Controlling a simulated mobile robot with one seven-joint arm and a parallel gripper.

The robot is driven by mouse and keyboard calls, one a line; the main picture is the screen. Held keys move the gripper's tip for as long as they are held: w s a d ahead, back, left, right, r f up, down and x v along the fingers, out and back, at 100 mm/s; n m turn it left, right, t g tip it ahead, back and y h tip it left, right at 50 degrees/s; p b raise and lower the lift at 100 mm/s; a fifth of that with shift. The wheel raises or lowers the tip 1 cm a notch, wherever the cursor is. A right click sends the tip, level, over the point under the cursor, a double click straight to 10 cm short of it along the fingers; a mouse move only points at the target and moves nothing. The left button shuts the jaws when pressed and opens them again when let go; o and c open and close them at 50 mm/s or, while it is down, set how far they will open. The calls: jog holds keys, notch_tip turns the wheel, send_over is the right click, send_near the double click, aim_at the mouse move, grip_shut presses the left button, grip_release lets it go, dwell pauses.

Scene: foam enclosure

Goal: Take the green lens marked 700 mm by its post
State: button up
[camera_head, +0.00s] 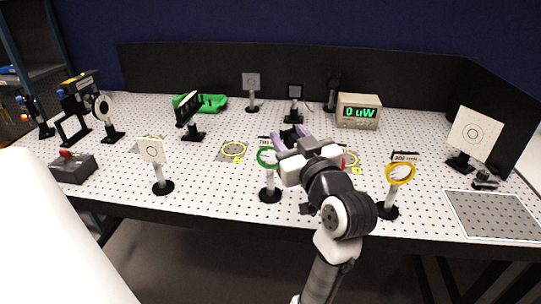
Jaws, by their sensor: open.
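The green lens (267,157) is a green ring on an upright post (270,180) with a round black base, near the front middle of the perforated table. A small dark label sits at its top; its marking is too small to read surely. My gripper (291,167) is open, just right of the lens and close to it in the picture. Its fingers are hard to make out, and I cannot tell whether they touch the lens. The post shows free below the ring.
A purple object (286,138) lies behind my gripper. A green tray (205,102) and a power meter (358,111) are farther back. A grey plate (493,215) lies front right.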

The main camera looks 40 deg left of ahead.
aim_at(273, 176)
jog(key=s+d+f+n+g+h+p, duration=0.1)
jog(key=d+f+n+g+h+p, duration=0.15)
jog(key=d+f+g, duration=0.5)
jog(key=shift+m+t+h, duration=0.25)
jog(key=shift+t+h, duration=0.2)
jog(key=shift+t, duration=0.2)
jog(key=x, duration=0.6)
jog(key=s+x, duration=0.1)
jog(key=x, duration=0.2)
jog(key=shift+w+a+f, duration=0.1)
jog(key=shift+a+f, duration=0.15)
jog(key=shift+p+x, duration=0.45)
jog(key=shift+x, duration=2.75)
grip_shut()
